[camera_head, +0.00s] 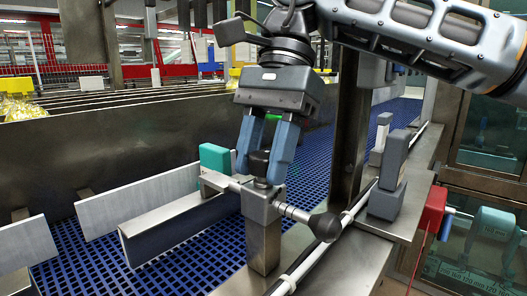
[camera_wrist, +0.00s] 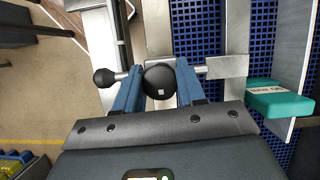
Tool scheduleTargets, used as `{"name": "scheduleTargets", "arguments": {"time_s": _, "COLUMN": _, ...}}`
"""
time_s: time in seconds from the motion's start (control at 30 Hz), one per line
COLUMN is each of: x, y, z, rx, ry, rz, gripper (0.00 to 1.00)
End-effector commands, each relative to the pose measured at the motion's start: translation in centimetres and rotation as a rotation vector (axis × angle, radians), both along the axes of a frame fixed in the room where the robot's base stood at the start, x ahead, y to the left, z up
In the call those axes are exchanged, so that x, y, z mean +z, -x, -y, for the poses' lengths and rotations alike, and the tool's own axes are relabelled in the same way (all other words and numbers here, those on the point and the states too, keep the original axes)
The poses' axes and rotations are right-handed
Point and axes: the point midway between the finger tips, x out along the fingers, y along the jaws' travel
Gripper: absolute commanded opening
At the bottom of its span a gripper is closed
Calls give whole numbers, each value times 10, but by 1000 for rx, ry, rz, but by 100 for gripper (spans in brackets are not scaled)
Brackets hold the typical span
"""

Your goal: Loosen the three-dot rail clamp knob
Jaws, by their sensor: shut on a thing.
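A black round clamp knob (camera_head: 260,162) sits on top of a grey clamp block (camera_head: 262,207) on a metal post. My gripper (camera_head: 267,168) points down with its blue fingers on both sides of this knob, shut on it. In the wrist view the knob (camera_wrist: 159,86) shows from above between the two fingers, with a small pale square mark on top. I cannot make out three dots on it. A rod runs through the clamp block and ends in a black ball (camera_head: 325,227), which also shows in the wrist view (camera_wrist: 104,78).
The rod leads left to a dark divider plate (camera_head: 175,230) over a blue mesh belt (camera_head: 200,260). A teal block (camera_head: 214,158) stands behind the clamp. A grey upright housing (camera_head: 390,172) and a red box (camera_head: 431,212) stand to the right, beside a metal column (camera_head: 347,130).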

Motion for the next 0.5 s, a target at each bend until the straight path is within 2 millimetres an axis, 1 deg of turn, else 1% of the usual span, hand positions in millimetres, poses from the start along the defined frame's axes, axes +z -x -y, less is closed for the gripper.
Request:
{"name": "scheduleTargets", "arguments": {"time_s": 0.33, "x": -3, "y": 0, "z": 0, "rx": 2, "ry": 4, "rz": -2, "gripper": 9}}
{"name": "scheduleTargets", "arguments": {"time_s": 0.37, "x": -3, "y": 0, "z": 0, "rx": 2, "ry": 4, "rz": -2, "gripper": 41}}
{"name": "scheduleTargets", "arguments": {"time_s": 0.5, "x": -2, "y": 0, "z": 0, "rx": 2, "ry": 4, "rz": -1, "gripper": 55}}
